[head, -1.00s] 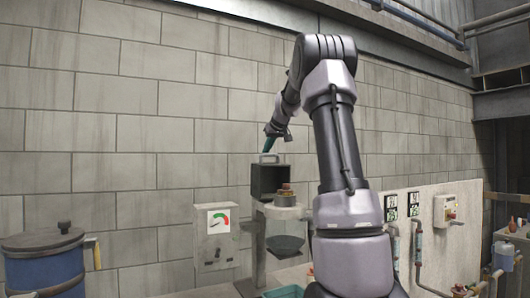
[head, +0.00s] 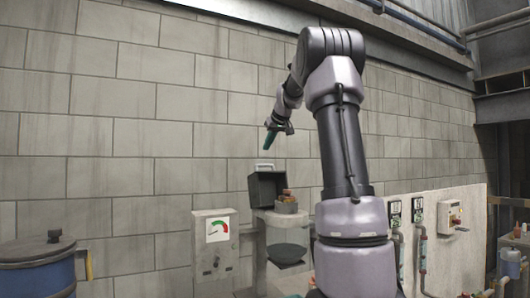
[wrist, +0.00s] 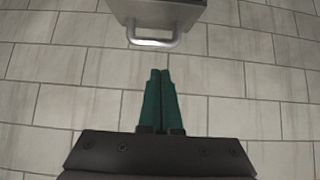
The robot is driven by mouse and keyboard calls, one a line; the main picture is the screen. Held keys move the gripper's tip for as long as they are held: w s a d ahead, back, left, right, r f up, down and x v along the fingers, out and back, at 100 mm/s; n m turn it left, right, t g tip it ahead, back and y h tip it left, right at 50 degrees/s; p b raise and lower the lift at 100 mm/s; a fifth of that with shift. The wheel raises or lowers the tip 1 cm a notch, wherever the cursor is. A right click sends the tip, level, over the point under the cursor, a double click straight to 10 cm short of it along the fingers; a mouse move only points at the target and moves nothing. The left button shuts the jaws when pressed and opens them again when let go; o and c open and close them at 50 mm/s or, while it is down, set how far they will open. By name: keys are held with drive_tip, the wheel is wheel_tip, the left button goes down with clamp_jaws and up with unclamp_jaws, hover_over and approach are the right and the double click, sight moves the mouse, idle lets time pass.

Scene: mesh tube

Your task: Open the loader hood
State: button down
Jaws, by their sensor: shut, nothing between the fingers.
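The loader hood (head: 264,190) is a dark grey box on a stand by the wall, with a light bar handle (head: 264,167) on top. It looks slightly tilted, and its dark side faces me; I cannot tell how far it is open. My gripper (head: 268,149) has teal fingers pointing down, just above the handle and apart from it. In the wrist view, the hood (wrist: 165,8) and handle (wrist: 152,43) are at the top edge. The closed fingertips (wrist: 160,71) point at the handle with a gap between, holding nothing.
Reddish-brown pieces (head: 287,197) sit beside the hood, above a dark bowl (head: 287,253). A gauge panel (head: 215,246) stands left of the stand, and a blue drum (head: 40,272) is at far left. Pipes and a switch box (head: 449,214) are at right.

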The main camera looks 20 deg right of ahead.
drive_tip(key=v, duration=0.5)
drive_tip(key=shift+s, duration=0.2)
